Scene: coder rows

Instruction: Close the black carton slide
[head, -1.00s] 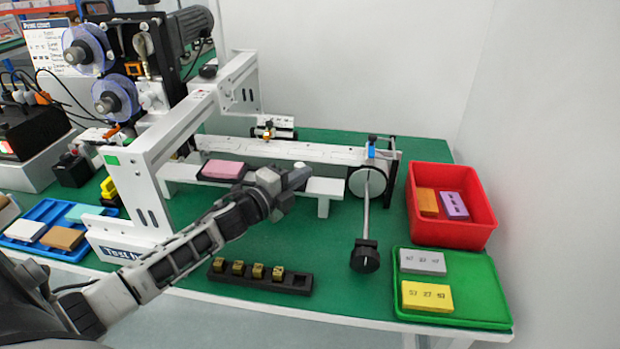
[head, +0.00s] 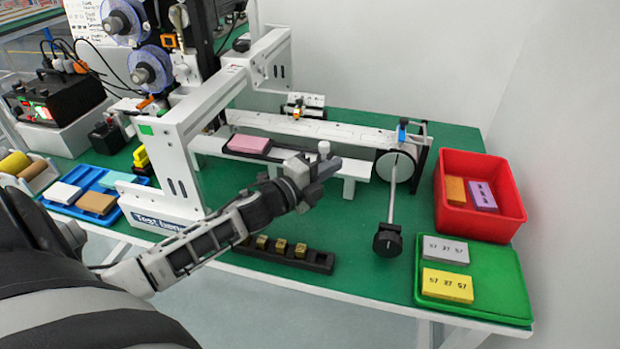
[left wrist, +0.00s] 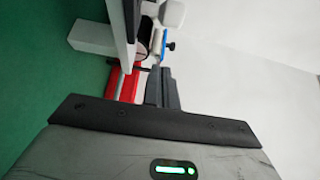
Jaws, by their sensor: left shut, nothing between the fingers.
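The black carton slide (head: 246,156) appears to be the thin dark plate under a pink carton (head: 249,144), on the white rail of the test bench. Its edge shows around the carton; I cannot tell how far it is open. A white knob (head: 323,147) stands to its right, just behind my left gripper (head: 332,168). That gripper is shut and empty, pointing right at the rail's front side. I cannot tell whether it touches the knob. In the left wrist view its dark fingers (left wrist: 162,88) are together. My right gripper is out of view.
A white gantry frame (head: 172,165) stands left of the carton. A black block with brass pieces (head: 318,261) lies in front. To the right are a rod with a black knob (head: 387,240), a red bin (head: 508,207) and a green tray (head: 500,262).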

